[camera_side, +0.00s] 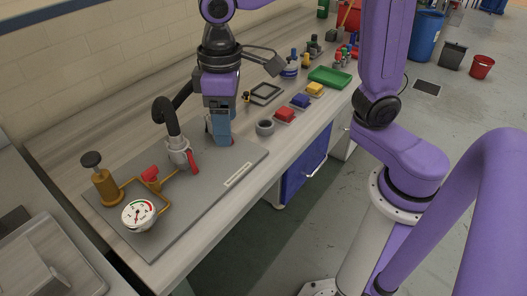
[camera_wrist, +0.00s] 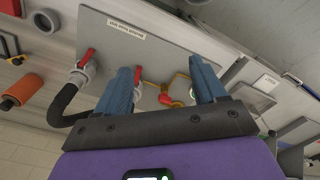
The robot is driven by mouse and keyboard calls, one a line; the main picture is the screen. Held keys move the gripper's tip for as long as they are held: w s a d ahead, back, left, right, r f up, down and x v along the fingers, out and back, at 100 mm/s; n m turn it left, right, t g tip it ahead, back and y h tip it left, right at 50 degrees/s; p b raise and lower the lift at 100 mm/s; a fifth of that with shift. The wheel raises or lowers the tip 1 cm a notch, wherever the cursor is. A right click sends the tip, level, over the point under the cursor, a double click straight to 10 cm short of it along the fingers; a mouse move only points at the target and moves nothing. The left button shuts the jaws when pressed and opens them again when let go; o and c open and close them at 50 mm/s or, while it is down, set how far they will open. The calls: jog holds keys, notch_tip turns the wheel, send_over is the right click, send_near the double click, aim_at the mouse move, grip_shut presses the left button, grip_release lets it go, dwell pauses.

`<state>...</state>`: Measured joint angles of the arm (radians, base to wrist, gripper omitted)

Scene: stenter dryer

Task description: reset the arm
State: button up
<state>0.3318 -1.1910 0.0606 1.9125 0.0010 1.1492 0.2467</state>
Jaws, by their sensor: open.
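My gripper (camera_side: 219,140) points down over the grey panel (camera_side: 225,178) on the bench, with its blue fingers low near the panel's far edge. In the wrist view the two fingers of my gripper (camera_wrist: 163,74) are spread apart, with nothing held between them. A hose valve with a red handle (camera_side: 193,160) stands just left of the fingers; its handle (camera_wrist: 86,58) also shows in the wrist view. Another red handle (camera_wrist: 138,76) shows close beside one finger, partly hidden; I cannot tell whether they touch.
A black hose (camera_side: 165,115) arches up beside my gripper. A brass pipe (camera_side: 166,182) with a pressure gauge (camera_side: 139,214) lies at front left. A grey ring (camera_side: 265,127), coloured blocks and a green tray (camera_side: 330,77) line the bench at right. Open air lies above the panel's right part.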

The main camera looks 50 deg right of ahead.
jog(key=s+d+f+n, duration=0.2)
jog(key=s+d+f, duration=0.1)
jog(key=s+d, duration=0.3)
jog(key=s+d+f+n, duration=0.3)
jog(key=s+d, duration=0.4)
jog(key=s, duration=0.3)
jog(key=shift+s+d+n, duration=0.15)
jog(key=shift+d+n, duration=0.1)
jog(key=shift+n, duration=0.05)
